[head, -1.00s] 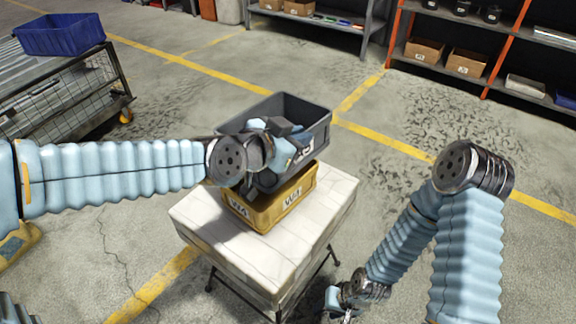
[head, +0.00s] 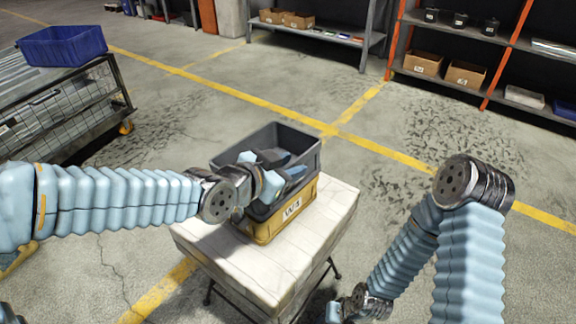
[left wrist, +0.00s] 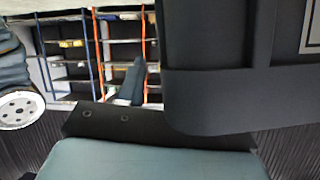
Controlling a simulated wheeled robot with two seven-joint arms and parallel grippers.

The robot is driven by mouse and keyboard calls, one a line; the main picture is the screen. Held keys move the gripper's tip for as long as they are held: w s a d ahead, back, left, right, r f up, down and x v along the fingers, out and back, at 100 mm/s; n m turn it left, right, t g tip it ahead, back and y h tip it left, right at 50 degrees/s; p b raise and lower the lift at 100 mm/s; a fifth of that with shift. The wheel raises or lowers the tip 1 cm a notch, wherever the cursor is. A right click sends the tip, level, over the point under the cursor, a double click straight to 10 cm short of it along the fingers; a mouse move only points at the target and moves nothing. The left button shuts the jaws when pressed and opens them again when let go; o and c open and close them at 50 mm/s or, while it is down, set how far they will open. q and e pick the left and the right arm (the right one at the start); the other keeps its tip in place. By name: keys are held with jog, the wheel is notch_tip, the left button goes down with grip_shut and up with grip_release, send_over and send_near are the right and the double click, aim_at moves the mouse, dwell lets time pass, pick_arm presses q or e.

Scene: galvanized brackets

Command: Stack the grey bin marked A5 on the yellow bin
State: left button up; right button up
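The grey bin (head: 308,163) sits upright on the yellow bin (head: 262,231), and their rims look lined up. The yellow bin, with a W-marked label facing front, stands on a pale-topped stand (head: 240,270). My left gripper (head: 284,166) is at the grey bin's near rim, its fingers looking spread apart. In the left wrist view the dark bin wall (left wrist: 230,95) fills the right side, with a gap between it and one finger (left wrist: 131,84). The A5 label is hidden behind the gripper in the head view. My right gripper (head: 336,312) is low at the bottom edge, partly cut off.
A blue bin (head: 62,45) lies on a wire-sided cart (head: 80,115) at the left. Shelves with cardboard boxes (head: 466,74) stand at the back right, and a grey bench (head: 325,30) at the back. The floor between them is clear.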

pick_arm(q)
jog(key=p+v, duration=0.1)
jog(key=v, duration=0.2)
jog(key=p+v, duration=0.2)
jog(key=v, duration=0.1)
jog(key=r+p+v, duration=0.1)
jog(key=v, duration=0.2)
jog(key=shift+s+a+r+p, duration=0.1)
jog(key=shift+p, duration=0.2)
jog(key=shift+s+a+b, duration=0.8)
jog(key=shift+s+b, duration=0.15)
jog(key=shift+b, duration=0.1)
